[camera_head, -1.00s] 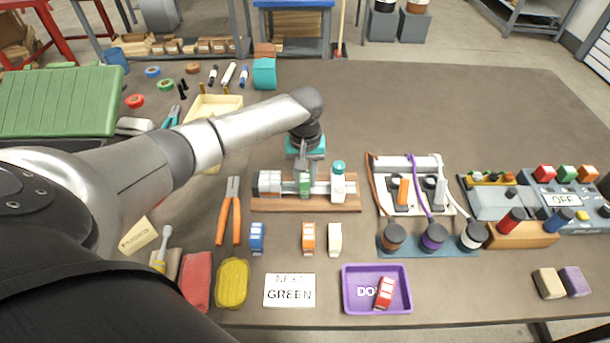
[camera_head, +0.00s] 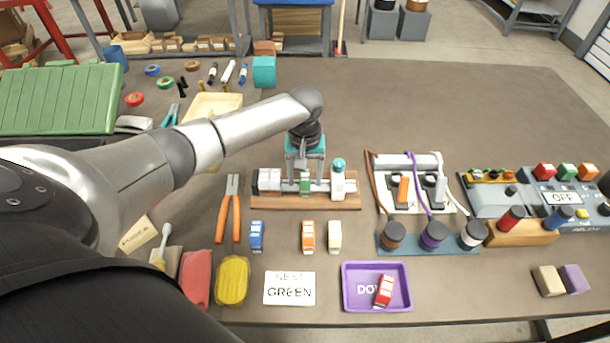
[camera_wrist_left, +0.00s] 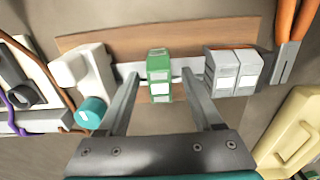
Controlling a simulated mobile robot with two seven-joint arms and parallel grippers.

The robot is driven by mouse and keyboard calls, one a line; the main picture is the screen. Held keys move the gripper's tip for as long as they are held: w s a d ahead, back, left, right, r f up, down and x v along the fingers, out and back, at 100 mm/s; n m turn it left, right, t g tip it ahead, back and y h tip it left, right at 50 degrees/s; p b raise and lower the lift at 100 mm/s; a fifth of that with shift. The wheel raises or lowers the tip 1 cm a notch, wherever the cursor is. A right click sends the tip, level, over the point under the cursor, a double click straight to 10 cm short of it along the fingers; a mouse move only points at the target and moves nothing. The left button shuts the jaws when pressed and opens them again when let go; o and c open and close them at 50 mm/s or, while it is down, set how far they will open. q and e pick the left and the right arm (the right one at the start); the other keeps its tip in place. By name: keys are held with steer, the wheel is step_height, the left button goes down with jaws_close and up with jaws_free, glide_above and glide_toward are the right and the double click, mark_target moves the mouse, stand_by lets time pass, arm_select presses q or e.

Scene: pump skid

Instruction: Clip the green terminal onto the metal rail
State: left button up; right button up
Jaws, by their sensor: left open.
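The green terminal (camera_head: 304,184) sits on the metal rail (camera_head: 321,187), between grey blocks on the left and a white block on the right. In the left wrist view the green terminal (camera_wrist_left: 159,78) stands across the rail (camera_wrist_left: 127,70). My left gripper (camera_head: 305,174) is above the rail. In the wrist view the two fingers of the left gripper (camera_wrist_left: 160,76) are spread, one on each side of the terminal, with a gap on both sides. Whether the terminal's foot is fully seated cannot be seen. My right gripper is not in view.
The rail is on a wooden board (camera_head: 275,203). A white block with a teal top (camera_head: 338,180) stands close by the fingers. Blue (camera_head: 257,236), orange (camera_head: 307,237) and white (camera_head: 334,237) terminals stand in front. A purple tray (camera_head: 349,302) holds a red terminal (camera_head: 384,290).

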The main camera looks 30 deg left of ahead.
mark_target(305, 175)
arm_select(q)
step_height(305, 175, up, 15)
steer(key=p, duration=0.3)
steer(key=shift+r, duration=0.15)
